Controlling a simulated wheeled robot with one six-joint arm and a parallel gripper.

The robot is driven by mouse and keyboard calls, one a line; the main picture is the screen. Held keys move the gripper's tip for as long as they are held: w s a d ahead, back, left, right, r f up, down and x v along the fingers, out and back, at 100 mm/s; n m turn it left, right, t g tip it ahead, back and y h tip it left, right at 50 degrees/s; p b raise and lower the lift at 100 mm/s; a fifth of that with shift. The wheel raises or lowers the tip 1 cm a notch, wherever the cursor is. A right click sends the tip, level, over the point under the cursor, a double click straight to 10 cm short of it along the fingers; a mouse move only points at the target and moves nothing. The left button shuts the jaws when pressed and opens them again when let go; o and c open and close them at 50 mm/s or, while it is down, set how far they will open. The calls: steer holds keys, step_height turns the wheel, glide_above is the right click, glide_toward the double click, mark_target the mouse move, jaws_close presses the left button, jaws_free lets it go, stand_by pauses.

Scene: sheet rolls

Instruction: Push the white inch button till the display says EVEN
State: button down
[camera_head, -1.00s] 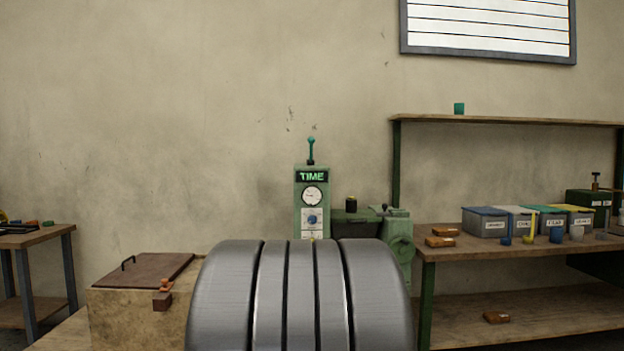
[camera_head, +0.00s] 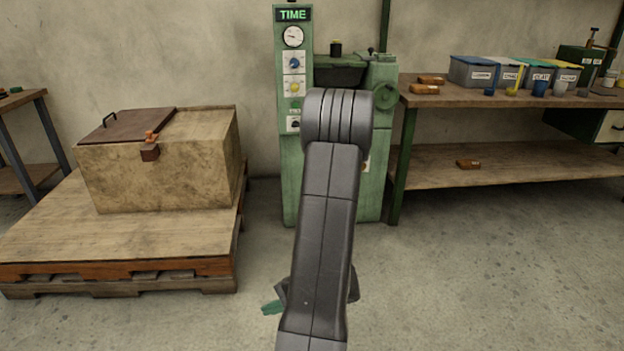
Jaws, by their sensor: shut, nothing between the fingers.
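The green machine (camera_head: 291,170) stands against the wall, behind my raised arm. Its display (camera_head: 293,15) reads TIME in green letters. Below it on the panel are a round white dial (camera_head: 293,37), a blue knob (camera_head: 294,63), a yellow knob (camera_head: 294,88) and a small dark control on a white plate (camera_head: 293,124). I cannot make out a white inch button; my arm covers part of the machine's front. My gripper (camera_head: 271,307) shows only in part, low beside my arm, with teal tips pointing left. It is shut and empty, well apart from the panel.
A wooden chest (camera_head: 160,165) sits on a pallet platform (camera_head: 60,230) at left. A shelf bench (camera_head: 500,97) with several lidded bins and cups stands at right. The concrete floor (camera_head: 480,260) at front right is clear.

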steer(key=w+d+f+m+t+h, duration=0.1)
steer(key=w+d+f+m+t, duration=0.1)
steer(key=w+f, duration=0.3)
steer(key=w+d+f+m+t+b, duration=0.1)
steer(key=w+d+f+m+t, duration=0.2)
steer(key=w, duration=0.5)
step_height(320, 180, down, 3)
steer(key=shift+w+d+r+m+t+h, duration=0.2)
steer(key=shift+d+m+t+h, duration=0.15)
steer(key=shift+d+t, duration=0.6)
